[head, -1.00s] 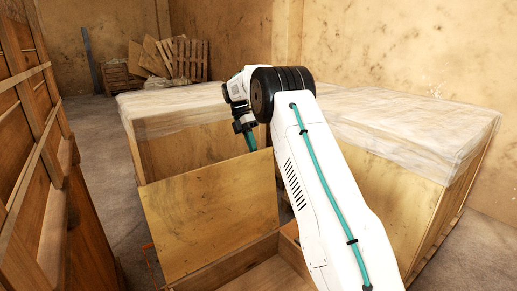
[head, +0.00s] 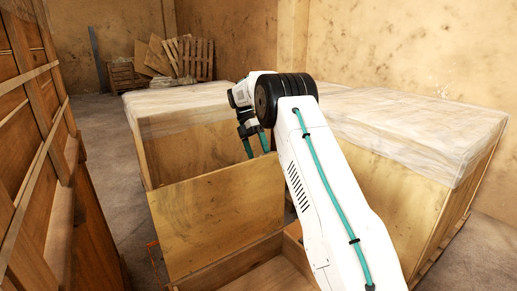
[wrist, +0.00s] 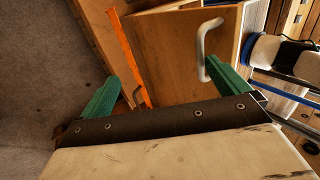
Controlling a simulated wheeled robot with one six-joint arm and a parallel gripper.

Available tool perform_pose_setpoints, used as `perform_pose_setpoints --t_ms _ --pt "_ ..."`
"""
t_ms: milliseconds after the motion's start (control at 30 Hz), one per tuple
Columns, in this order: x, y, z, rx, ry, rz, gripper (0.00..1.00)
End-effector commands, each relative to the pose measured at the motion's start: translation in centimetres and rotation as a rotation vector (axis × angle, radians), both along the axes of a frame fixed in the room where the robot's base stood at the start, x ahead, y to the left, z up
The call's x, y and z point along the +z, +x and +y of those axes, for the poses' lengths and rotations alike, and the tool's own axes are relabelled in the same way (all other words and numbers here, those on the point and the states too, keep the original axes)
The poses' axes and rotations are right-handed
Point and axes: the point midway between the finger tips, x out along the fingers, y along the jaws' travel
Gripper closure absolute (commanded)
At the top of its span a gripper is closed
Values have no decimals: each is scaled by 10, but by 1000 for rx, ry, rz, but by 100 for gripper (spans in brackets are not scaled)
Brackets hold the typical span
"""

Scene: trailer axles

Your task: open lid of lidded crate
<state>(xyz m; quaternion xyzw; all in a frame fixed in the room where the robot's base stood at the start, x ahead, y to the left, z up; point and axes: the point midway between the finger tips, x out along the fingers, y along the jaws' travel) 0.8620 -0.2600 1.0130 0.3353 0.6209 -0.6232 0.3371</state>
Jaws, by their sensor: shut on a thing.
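The lidded crate (head: 232,260) is at the bottom centre of the head view, with part of its inside showing. Its plywood lid (head: 215,215) stands steeply raised at the far side of the opening. My gripper (head: 256,146) is at the lid's upper right edge, its teal fingers partly hidden behind the lid. The green fingers of my gripper (wrist: 168,92) show past this edge, set well apart. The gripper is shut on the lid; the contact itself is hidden.
Large film-wrapped crates (head: 190,103) and (head: 410,125) stand behind and to the right. A tall wooden crate (head: 40,150) stands close on the left. Pallets (head: 190,62) lean at the back wall. Bare floor (head: 105,135) shows at left. A metal handle (wrist: 205,50) shows in the wrist view.

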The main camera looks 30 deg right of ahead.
Motion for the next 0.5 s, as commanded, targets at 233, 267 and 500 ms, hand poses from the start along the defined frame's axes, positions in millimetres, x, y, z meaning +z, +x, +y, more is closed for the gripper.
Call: perform_pose_setpoints --t_ms 233,267,500 --pt "5 -2 1 -2 7 6 46" --pt "10 -2 1 -2 7 5 61" --pt "38 -19 6 -1 2 0 69"
